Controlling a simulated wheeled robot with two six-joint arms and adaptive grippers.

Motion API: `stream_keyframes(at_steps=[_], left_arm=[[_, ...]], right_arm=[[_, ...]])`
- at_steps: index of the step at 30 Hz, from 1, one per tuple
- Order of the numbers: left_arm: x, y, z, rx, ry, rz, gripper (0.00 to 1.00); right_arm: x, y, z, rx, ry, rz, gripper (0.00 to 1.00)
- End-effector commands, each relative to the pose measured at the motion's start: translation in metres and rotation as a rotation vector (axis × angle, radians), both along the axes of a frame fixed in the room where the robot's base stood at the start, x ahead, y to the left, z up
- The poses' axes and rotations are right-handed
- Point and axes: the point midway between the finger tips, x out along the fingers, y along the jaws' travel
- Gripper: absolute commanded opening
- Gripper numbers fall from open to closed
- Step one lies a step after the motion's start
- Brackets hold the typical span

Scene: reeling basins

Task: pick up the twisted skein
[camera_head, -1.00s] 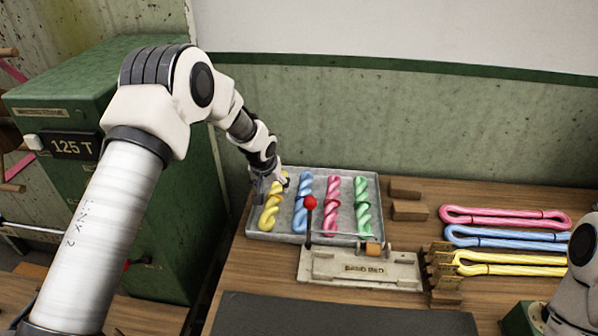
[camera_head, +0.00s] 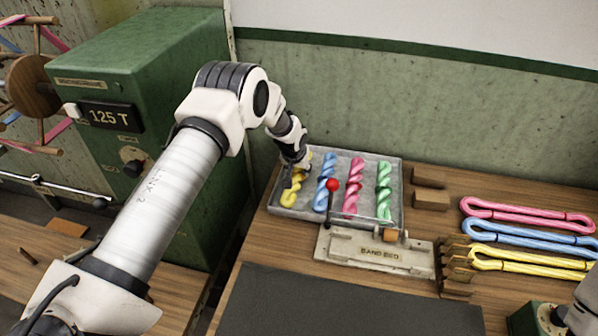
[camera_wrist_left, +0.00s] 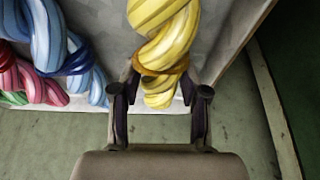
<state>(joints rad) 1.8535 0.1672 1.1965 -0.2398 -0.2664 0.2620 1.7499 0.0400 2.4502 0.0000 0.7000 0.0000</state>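Several twisted skeins lie side by side in a grey metal tray (camera_head: 394,222): yellow (camera_head: 289,198), blue (camera_head: 326,181), pink (camera_head: 353,185) and green (camera_head: 384,190). My left gripper (camera_head: 293,180) is down at the yellow skein, partly covering it. In the left wrist view, the two fingers of my left gripper (camera_wrist_left: 160,82) stand apart on either side of the yellow skein (camera_wrist_left: 166,38), near its banded end. Gaps seem to show between fingers and skein. The blue skein (camera_wrist_left: 47,35) is to the left there. My right gripper is out of view.
A "BAND BED" fixture (camera_head: 375,253) with a red-knobbed lever (camera_head: 333,186) stands just in front of the tray. Wooden blocks (camera_head: 431,199) and several looped hanks (camera_head: 527,236) are to the right. A green cabinet (camera_head: 150,100) is left. A dark mat (camera_head: 340,305) lies in front.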

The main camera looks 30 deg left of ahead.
Motion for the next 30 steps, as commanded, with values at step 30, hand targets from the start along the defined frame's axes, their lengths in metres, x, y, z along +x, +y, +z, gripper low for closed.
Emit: stream_keyframes(at_steps=[30], left_arm=[[-0.053,0.025,0.037,-0.003,0.002,0.001,0.07]], right_arm=[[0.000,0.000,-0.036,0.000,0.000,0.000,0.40]])
